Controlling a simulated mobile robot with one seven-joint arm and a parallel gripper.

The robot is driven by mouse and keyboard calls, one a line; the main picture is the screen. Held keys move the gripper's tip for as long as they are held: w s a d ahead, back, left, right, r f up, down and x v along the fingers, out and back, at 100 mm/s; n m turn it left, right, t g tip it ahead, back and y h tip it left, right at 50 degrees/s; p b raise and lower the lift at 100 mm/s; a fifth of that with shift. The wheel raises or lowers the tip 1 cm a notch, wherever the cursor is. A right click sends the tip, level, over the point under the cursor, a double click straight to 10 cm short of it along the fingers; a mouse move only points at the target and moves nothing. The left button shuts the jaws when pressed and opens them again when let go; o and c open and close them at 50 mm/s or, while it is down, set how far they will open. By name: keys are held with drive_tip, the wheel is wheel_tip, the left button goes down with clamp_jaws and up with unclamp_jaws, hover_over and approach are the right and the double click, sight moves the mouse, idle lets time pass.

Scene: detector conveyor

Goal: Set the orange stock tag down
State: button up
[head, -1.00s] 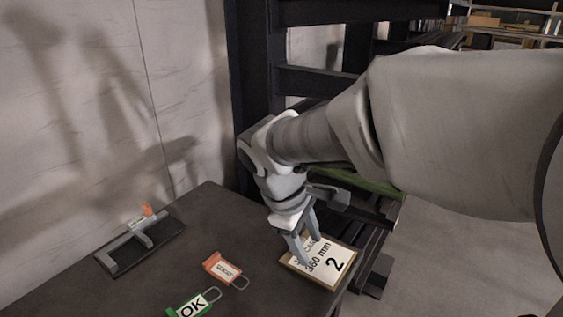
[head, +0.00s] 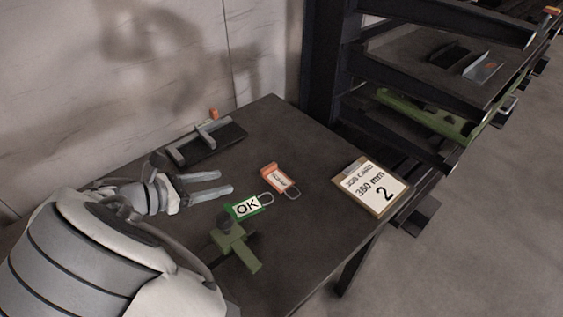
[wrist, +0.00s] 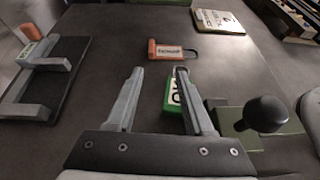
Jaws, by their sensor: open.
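The orange stock tag (head: 280,178), with a white label and a wire loop, lies flat on the dark table. In the wrist view the orange tag (wrist: 166,51) lies ahead of the fingertips, apart from them. My gripper (head: 225,181) is open and empty, low over the table to the left of the tag; its two fingers also frame bare table in the wrist view (wrist: 159,72). A green OK tag (head: 246,207) lies just in front of the orange one, and in the wrist view (wrist: 174,92) the right finger partly hides it.
A clipboard job card (head: 371,187) reading 2 lies at the table's right edge. A grey fixture (head: 208,139) on a dark base, with an orange piece, stands at the back left. A green block with a black knob (head: 235,246) stands near my gripper. Dark racking (head: 335,90) rises behind.

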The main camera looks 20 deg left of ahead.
drive_tip(key=shift+s+a+f+n+t, duration=0.2)
drive_tip(key=shift+s+a+n+t, duration=0.15)
drive_tip(key=shift+a, duration=0.1)
drive_tip(key=shift+f, duration=0.15)
drive_tip(key=b, duration=0.2)
approach(267, 168)
drive_tip(key=x, duration=0.3)
drive_tip(key=shift+s+d+f, duration=0.1)
drive_tip(key=shift+s+d, duration=0.05)
drive_tip(key=shift+d, duration=0.15)
drive_tip(key=shift+w+a+b+x, duration=0.1)
drive_tip(key=shift+a+b+x, duration=0.1)
drive_tip(key=shift+x, duration=1.3)
drive_tip(key=shift+w+a+b+x, duration=0.1)
drive_tip(key=shift+b+x, duration=0.1)
drive_tip(key=shift+x, duration=1.3)
drive_tip(key=shift+a, duration=0.1)
clamp_jaws()
